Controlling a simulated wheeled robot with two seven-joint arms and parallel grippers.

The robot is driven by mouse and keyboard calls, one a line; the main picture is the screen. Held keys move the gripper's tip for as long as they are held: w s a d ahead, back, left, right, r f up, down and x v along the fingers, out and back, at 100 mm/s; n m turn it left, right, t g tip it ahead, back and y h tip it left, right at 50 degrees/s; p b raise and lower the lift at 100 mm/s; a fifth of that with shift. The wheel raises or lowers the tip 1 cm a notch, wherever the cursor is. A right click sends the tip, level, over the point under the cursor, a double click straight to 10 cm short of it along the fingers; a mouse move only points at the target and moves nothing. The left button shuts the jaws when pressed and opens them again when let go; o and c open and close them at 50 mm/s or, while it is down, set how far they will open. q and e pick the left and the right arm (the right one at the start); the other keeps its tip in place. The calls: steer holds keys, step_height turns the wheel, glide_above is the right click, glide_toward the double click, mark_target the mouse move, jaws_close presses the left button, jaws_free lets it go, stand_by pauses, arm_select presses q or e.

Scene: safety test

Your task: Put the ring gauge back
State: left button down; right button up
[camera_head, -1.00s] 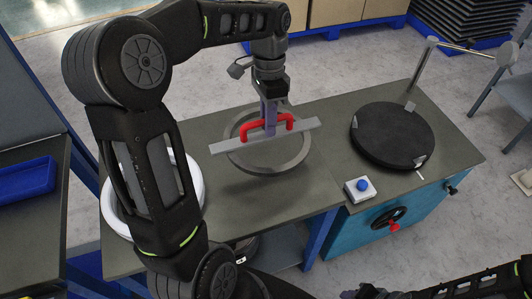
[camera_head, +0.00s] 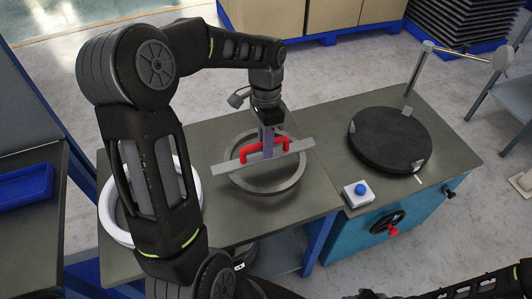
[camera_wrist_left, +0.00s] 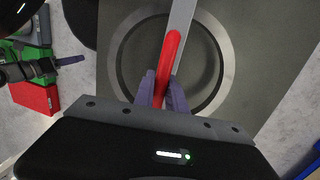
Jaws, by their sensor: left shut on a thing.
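The ring gauge is a grey metal ring (camera_head: 235,182) with a flat grey crossbar (camera_head: 228,167) and a red handle (camera_head: 247,150). In the head view it is over the left part of the grey-green bench, and whether it touches the bench is unclear. My left gripper (camera_head: 267,150) is shut on the red handle from above. In the left wrist view the purple fingers (camera_wrist_left: 162,94) straddle the handle (camera_wrist_left: 168,60), with the ring (camera_wrist_left: 225,58) around and below.
A white ring (camera_head: 115,222) on the bench's left is partly behind my left arm. A black round plate (camera_head: 390,140) lies at right, near a white box with a blue button (camera_head: 357,194). A blue tray (camera_head: 22,188) is on the left-hand table. Bare bench (camera_head: 325,190) separates ring and plate.

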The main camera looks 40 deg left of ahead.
arm_select(q)
steer(key=shift+w+a+x, duration=0.1)
steer(key=shift+w+x, duration=0.05)
steer(key=shift+x, duration=0.75)
steer(key=shift+w+a+x, duration=0.1)
steer(key=shift+w+x, duration=0.05)
steer(key=shift+x, duration=0.7)
steer(key=shift+f, duration=0.15)
steer(key=shift+f, duration=0.1)
steer(key=c, duration=1.4)
jaws_free()
steer(key=shift+o, duration=0.2)
steer(key=v, duration=1.2)
steer(key=shift+p, duration=0.45)
